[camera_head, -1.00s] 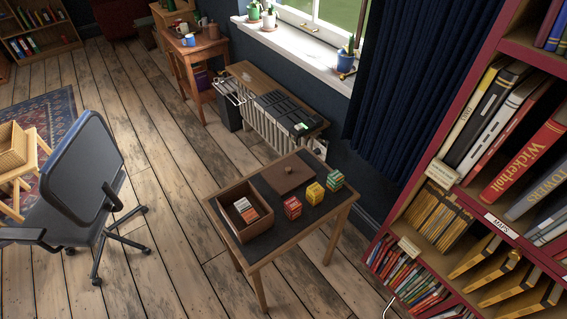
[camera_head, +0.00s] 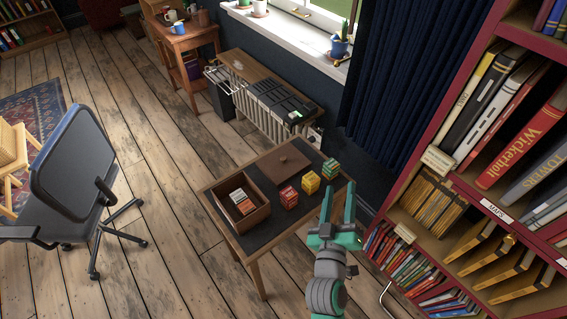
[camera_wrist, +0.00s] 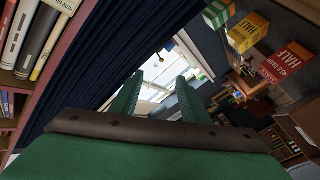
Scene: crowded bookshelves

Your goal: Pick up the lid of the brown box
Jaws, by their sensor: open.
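The brown lid (camera_head: 283,163) lies flat on the dark top of the small wooden table, near its back edge, with a small knob on it. The open brown box (camera_head: 262,212) stands at the table's left front, with several small cartons (camera_head: 242,202) inside. My gripper (camera_head: 338,190) is open and empty, to the right of the table's front right corner and apart from the lid. In the wrist view my gripper (camera_wrist: 160,95) points toward the window. I cannot make out the lid clearly in the wrist view.
A red carton (camera_head: 289,197), a yellow carton (camera_head: 311,183) and a green carton (camera_head: 331,169) stand in a row between the lid and my gripper. A red bookshelf (camera_head: 460,170) rises close on the right. A desk chair (camera_head: 72,165) stands left; open floor lies between.

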